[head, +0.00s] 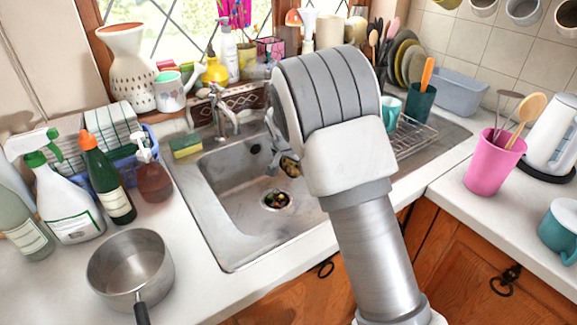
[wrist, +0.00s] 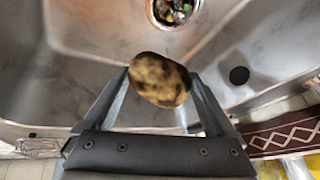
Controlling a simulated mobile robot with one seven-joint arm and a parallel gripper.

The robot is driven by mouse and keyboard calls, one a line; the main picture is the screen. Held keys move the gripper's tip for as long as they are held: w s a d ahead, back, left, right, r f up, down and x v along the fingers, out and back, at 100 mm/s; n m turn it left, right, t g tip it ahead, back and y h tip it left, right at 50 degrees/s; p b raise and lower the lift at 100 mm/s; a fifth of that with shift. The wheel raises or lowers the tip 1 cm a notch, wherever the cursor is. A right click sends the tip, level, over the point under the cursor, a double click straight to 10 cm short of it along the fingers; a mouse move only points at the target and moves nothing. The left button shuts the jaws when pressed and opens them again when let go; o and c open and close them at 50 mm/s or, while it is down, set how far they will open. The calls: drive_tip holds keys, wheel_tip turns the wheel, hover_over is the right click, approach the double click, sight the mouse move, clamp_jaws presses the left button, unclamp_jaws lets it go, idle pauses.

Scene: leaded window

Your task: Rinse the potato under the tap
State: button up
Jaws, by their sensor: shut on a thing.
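The potato (wrist: 159,80) is brown with dark patches. My gripper (wrist: 158,88) is shut on it, with a finger on each side, in the wrist view. In the head view the potato (head: 289,166) shows partly, behind my arm, over the right side of the steel sink basin (head: 230,185). The chrome tap (head: 219,115) stands at the back of the sink, to the left of the potato. I cannot see any water running. Much of my gripper (head: 282,158) is hidden by my arm in the head view.
The drain (head: 276,201) holds colourful scraps. A sponge (head: 186,145) lies on the sink's left rim. A saucepan (head: 131,268) and several bottles stand on the left counter. A drying rack (head: 412,137) and teal cup (head: 420,102) are on the right. The basin's left part is clear.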

drive_tip(key=w+d+f+p, duration=0.1)
drive_tip(key=w+d, duration=0.1)
drive_tip(key=w, duration=0.6)
drive_tip(key=shift+w+f, duration=0.4)
drive_tip(key=shift+d, duration=0.2)
idle(0.3)
drive_tip(key=shift+s+d, duration=0.15)
drive_tip(key=shift+d, duration=0.3)
drive_tip(key=shift+a, duration=0.2)
drive_tip(key=shift+a, duration=0.4)
drive_tip(key=shift+d, duration=0.15)
